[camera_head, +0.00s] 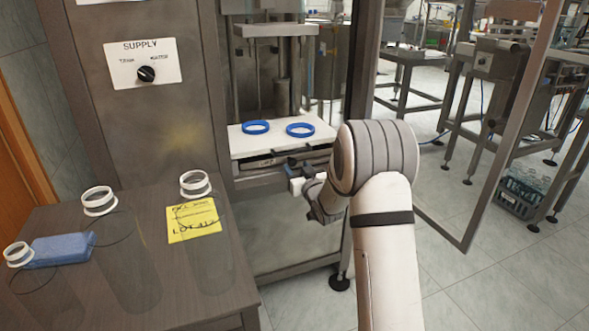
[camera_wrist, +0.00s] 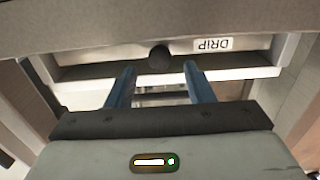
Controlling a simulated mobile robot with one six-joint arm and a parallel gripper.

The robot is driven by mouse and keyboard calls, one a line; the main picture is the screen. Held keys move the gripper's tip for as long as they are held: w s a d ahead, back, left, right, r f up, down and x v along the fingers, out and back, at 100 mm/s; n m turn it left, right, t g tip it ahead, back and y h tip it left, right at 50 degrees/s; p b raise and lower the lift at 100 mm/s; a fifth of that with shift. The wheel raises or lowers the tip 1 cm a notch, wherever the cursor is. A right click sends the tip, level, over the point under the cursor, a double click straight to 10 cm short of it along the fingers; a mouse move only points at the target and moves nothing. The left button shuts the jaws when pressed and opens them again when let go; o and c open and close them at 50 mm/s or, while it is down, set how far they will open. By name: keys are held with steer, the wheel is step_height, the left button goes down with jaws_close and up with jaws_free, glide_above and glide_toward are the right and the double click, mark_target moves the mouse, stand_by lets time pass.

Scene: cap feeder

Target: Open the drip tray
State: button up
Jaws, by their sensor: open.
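The drip tray front (camera_wrist: 110,68) is a pale panel with a white DRIP label (camera_wrist: 213,44) at right of its middle. A dark round knob (camera_wrist: 159,57) stands out from the panel. My gripper (camera_wrist: 160,70) is open, with one blue finger on each side of the knob in the wrist view. The fingertips look close to the panel; I cannot tell whether they touch the knob or panel. In the head view my gripper (camera_head: 308,187) is below the white plate at the machine, and my arm hides part of the tray area. The tray looks shut.
The white plate (camera_head: 245,143) carries two blue rings. A brown table (camera_head: 140,285) at left holds clear jars with white rims, a blue block (camera_head: 62,250) and a yellow note (camera_head: 194,222). An open framed door (camera_head: 505,130) stands right of my arm.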

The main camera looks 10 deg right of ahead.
mark_target(293, 163)
steer(key=shift+w+a, duration=0.2)
steer(key=shift+w, duration=0.6)
steer(key=shift+w+a, duration=0.15)
steer(key=shift+w, duration=0.6)
steer(key=shift+c, duration=0.2)
jaws_close()
